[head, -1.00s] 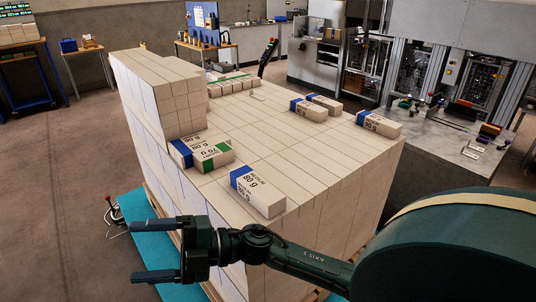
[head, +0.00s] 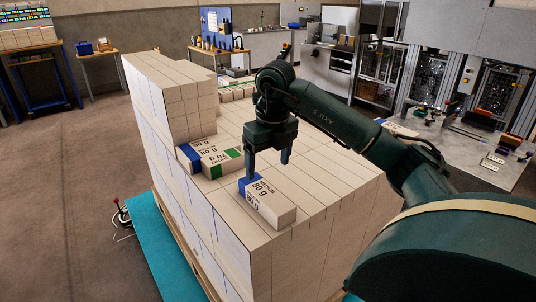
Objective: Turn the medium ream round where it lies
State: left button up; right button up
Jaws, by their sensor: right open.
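The medium ream (head: 268,206), a white pack with a blue band at its left end and "80 g" printing, lies flat on top of the stacked reams near the front edge. My right gripper (head: 268,168) is open and points down just above and behind the ream's far side. Its left finger overlaps the view of the blue end; I cannot tell whether it touches. Nothing is between the fingers. My left gripper is not in view.
A green-banded ream (head: 221,162) and a blue-banded ream (head: 187,155) lie to the left, beside a taller block of reams (head: 165,100). A grey bench (head: 480,150) stands at the right.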

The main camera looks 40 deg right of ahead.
aim_at(265, 191)
jog(key=f, duration=0.6)
jog(key=w+f, duration=0.1)
jog(key=f, duration=0.2)
jog(key=shift+f+p, duration=0.15)
jog(key=shift+p, duration=0.15)
jog(key=shift+w+f, duration=0.15)
jog(key=shift+f, duration=0.65)
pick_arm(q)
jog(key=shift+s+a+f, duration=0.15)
pick_arm(e)
jog(key=c, duration=1.2)
jog(key=shift+r, duration=0.1)
jog(key=shift+c, duration=0.6)
jog(key=shift+r, duration=0.1)
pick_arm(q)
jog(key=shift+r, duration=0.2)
